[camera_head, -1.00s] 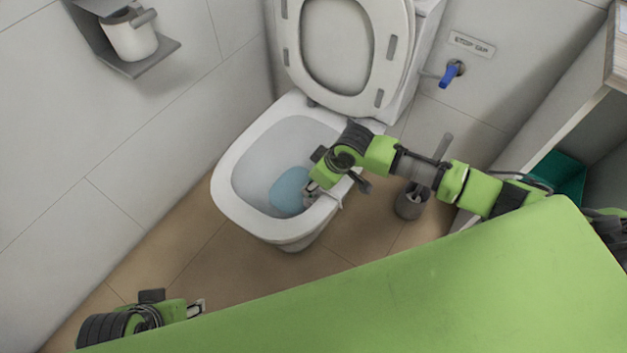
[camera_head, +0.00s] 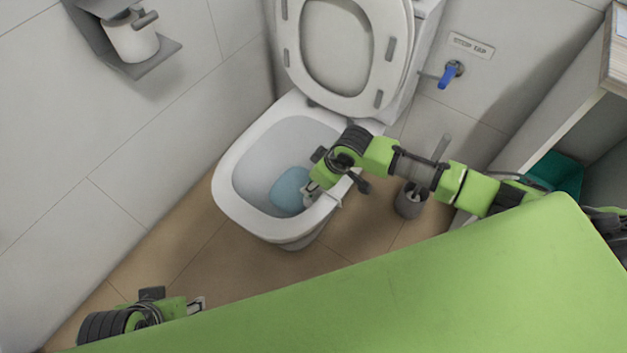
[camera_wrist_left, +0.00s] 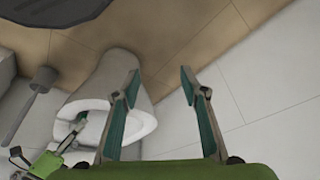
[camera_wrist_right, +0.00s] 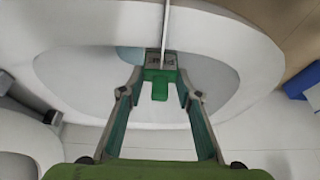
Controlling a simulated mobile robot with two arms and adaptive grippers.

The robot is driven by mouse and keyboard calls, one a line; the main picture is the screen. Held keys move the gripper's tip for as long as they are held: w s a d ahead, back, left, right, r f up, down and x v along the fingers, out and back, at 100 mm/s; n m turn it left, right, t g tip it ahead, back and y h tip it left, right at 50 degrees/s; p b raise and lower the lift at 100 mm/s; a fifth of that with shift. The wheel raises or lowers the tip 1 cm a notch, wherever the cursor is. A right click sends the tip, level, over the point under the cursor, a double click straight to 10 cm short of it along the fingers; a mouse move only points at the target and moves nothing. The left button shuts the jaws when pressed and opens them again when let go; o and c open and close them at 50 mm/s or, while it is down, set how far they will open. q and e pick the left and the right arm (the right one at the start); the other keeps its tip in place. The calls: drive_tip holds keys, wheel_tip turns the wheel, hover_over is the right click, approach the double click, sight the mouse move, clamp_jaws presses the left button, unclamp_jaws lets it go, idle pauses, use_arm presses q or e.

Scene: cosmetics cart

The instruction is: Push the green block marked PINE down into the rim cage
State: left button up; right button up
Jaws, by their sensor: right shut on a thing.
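The green block (camera_wrist_right: 160,88) shows between the fingertips of my right gripper (camera_wrist_right: 160,77) in the right wrist view, and the gripper is shut on it. The block meets a small grey holder, apparently the rim cage (camera_wrist_right: 160,60), at the toilet rim; how deep it sits I cannot tell. The PINE marking is not readable. In the head view my right gripper (camera_head: 312,188) is over the near right rim of the toilet bowl (camera_head: 232,200), and the block is hidden there. My left gripper (camera_wrist_left: 160,76) is open and empty, low at the lower left in the head view (camera_head: 198,304).
The toilet lid and seat (camera_head: 345,50) are raised. Blue water (camera_head: 290,188) lies in the bowl. A brush holder (camera_head: 409,203) stands right of the toilet. A blue stop tap (camera_head: 448,76) and a paper roll (camera_head: 132,40) are on the walls. Floor left of the toilet is clear.

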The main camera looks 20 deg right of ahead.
drive_tip(key=shift+p, duration=0.3)
use_arm(q)
drive_tip(key=shift+x, duration=0.8)
use_arm(e)
drive_tip(key=shift+f, duration=0.1)
use_arm(q)
drive_tip(key=shift+s+r+b, duration=0.25)
drive_tip(key=shift+r+b, duration=0.2)
drive_tip(key=shift+b, duration=0.2)
use_arm(e)
drive_tip(key=shift+f, duration=1.4)
use_arm(q)
drive_tip(key=shift+w, duration=0.15)
use_arm(e)
drive_tip(key=shift+f, duration=0.15)
drive_tip(key=o, duration=1.2)
